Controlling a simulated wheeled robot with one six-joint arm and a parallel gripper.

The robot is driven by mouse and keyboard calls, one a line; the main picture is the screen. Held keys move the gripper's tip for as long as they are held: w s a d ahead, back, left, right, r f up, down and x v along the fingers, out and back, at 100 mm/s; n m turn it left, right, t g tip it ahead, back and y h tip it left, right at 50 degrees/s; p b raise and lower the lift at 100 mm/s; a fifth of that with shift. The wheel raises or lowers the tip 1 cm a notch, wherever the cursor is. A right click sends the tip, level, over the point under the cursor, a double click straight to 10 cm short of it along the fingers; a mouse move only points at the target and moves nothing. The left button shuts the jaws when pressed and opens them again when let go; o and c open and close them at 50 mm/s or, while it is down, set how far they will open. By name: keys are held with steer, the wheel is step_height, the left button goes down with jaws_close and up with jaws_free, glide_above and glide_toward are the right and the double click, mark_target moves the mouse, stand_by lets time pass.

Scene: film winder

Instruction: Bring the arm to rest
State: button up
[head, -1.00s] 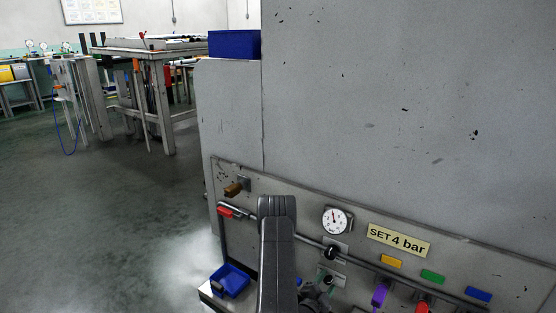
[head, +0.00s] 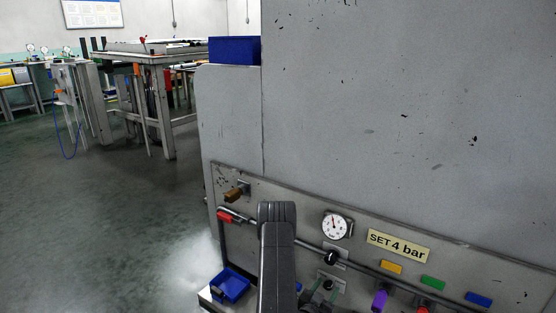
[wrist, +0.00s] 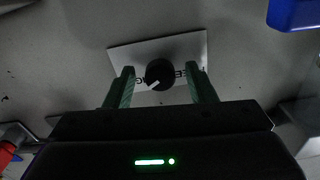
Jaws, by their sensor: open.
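My gripper (wrist: 160,82) is open in the wrist view, with green fingers apart on either side of the picture of a black round knob (wrist: 160,74). Nothing is held; the fingers look short of the knob, but the exact gap cannot be told. The knob has a white pointer mark and sits on a pale plate (wrist: 186,50) whose lettering is partly hidden. In the head view my dark arm link (head: 277,255) rises at the bottom centre, and my gripper (head: 321,296) shows only in part beside it, below a knob on the panel.
The panel carries a round gauge (head: 335,226), a "SET 4 bar" label (head: 398,245), a pipe and coloured tags. A red-handled valve (head: 230,215) and a blue bin (head: 231,285) are at left. A blue box (head: 234,50) sits on the cabinet. Open floor (head: 110,220) lies left.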

steer(key=n+p, duration=0.1)
steer(key=n, duration=0.1)
steer(key=n+p, duration=0.1)
steer(key=n, duration=0.1)
steer(key=shift+r+n+p, duration=0.2)
steer(key=shift+n+p, duration=0.1)
steer(key=shift+n, duration=0.1)
steer(key=shift+f+n+p, duration=0.15)
steer(key=shift+n+p, duration=0.6)
steer(key=shift+n, duration=0.85)
